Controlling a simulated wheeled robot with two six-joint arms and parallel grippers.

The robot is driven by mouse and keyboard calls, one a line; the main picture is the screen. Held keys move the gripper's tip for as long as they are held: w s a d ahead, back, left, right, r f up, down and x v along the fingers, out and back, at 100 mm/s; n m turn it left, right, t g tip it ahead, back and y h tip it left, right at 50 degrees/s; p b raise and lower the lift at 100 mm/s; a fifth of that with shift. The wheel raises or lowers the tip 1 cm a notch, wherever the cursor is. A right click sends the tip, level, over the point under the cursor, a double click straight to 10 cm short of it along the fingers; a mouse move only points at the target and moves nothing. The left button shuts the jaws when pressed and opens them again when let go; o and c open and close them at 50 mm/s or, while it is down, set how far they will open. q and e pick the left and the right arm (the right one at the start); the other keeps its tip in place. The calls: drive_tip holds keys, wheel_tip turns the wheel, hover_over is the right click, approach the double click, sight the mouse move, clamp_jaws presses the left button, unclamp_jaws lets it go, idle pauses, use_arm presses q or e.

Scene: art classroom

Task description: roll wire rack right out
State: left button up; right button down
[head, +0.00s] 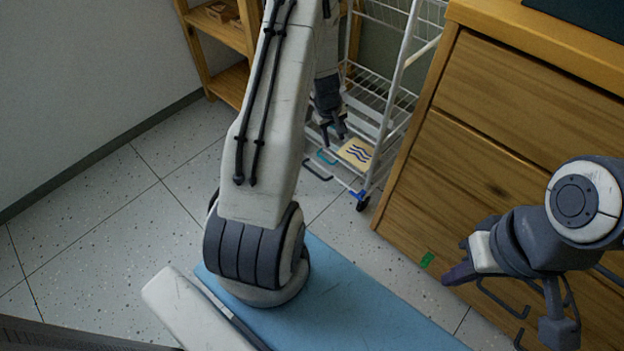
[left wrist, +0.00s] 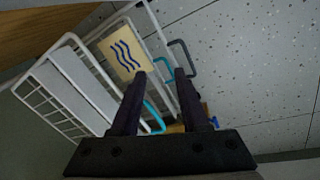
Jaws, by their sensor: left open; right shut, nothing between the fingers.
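The white wire rack (head: 395,105) stands on casters between the wooden drawer cabinet and a wooden shelf. A cream card with blue wavy lines (head: 356,153) is on its lower front; the card also shows in the left wrist view (left wrist: 124,52). My left gripper (head: 340,138) is over the rack's lower front, beside the card, with its arm hiding part of the rack. In the left wrist view its fingers (left wrist: 165,88) are open, with rack wires behind them; contact cannot be told. My right gripper (head: 447,279) is shut and empty in front of the cabinet.
The wooden drawer cabinet (head: 510,105) stands close along the rack's right side. A wooden shelf (head: 228,80) stands behind to the left. A blue caster part (head: 358,194) shows at the rack's front corner. Speckled floor (head: 110,210) is clear at left.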

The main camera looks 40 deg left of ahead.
sight(313, 171)
use_arm(q)
drive_tip(key=s+a+f+n+b, duration=0.2)
drive_tip(key=a+f+n, duration=0.2)
drive_tip(key=a+f, duration=0.6)
drive_tip(key=f+b, duration=0.1)
drive_tip(key=f, duration=0.3)
drive_tip(key=w+d+f+b, duration=0.1)
drive_tip(key=f+b, duration=0.1)
drive_tip(key=f, duration=0.1)
drive_tip(key=d+f+b, duration=0.1)
drive_tip(key=f+b, duration=0.1)
drive_tip(key=f, duration=0.2)
drive_tip(key=shift+w+f, duration=0.35)
drive_tip(key=shift+w, duration=0.05)
clamp_jaws()
